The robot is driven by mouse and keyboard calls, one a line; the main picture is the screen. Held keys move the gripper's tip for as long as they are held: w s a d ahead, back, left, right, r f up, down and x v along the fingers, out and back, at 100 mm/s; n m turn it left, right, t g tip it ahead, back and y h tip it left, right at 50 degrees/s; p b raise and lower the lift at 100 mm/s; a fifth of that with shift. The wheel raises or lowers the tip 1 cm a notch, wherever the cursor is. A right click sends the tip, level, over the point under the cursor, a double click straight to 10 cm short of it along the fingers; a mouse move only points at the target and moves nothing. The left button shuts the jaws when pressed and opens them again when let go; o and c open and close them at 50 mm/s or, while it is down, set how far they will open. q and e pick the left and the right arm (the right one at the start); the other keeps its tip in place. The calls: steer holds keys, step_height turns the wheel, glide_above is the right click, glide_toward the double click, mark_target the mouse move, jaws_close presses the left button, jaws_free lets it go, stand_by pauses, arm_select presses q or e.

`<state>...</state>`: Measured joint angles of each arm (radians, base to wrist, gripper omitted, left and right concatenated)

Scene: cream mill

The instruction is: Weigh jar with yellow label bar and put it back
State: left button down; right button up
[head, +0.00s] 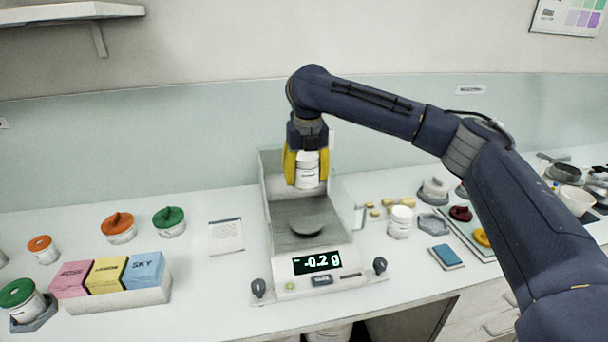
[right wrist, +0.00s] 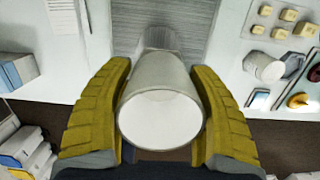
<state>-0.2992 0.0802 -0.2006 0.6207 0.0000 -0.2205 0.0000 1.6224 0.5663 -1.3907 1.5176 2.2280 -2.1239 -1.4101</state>
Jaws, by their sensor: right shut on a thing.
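My right gripper (head: 306,168) has yellow fingers and is shut on a white jar (head: 308,172). It holds the jar upright in the air, above the rear part of the scale. In the right wrist view the jar's white lid (right wrist: 160,120) fills the space between the fingers (right wrist: 160,115). The jar's label shows only faint dark print; I cannot make out a yellow bar. The scale (head: 312,287) stands at the middle of the bench, its round pan (head: 306,227) bare. Its display (head: 317,263) reads -0.2 g. My left gripper is not in view.
Another white jar (head: 400,222) stands right of the scale, near small yellow blocks (head: 375,211) and a blue pad (head: 445,256). Left are orange- and green-lidded jars (head: 169,221), a written card (head: 226,236) and a box of coloured packs (head: 130,298).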

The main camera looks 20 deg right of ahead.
steer(key=shift+f, duration=6.1)
steer(key=shift+f, duration=0.3)
steer(key=o, duration=1.3)
steer(key=shift+c, duration=0.2)
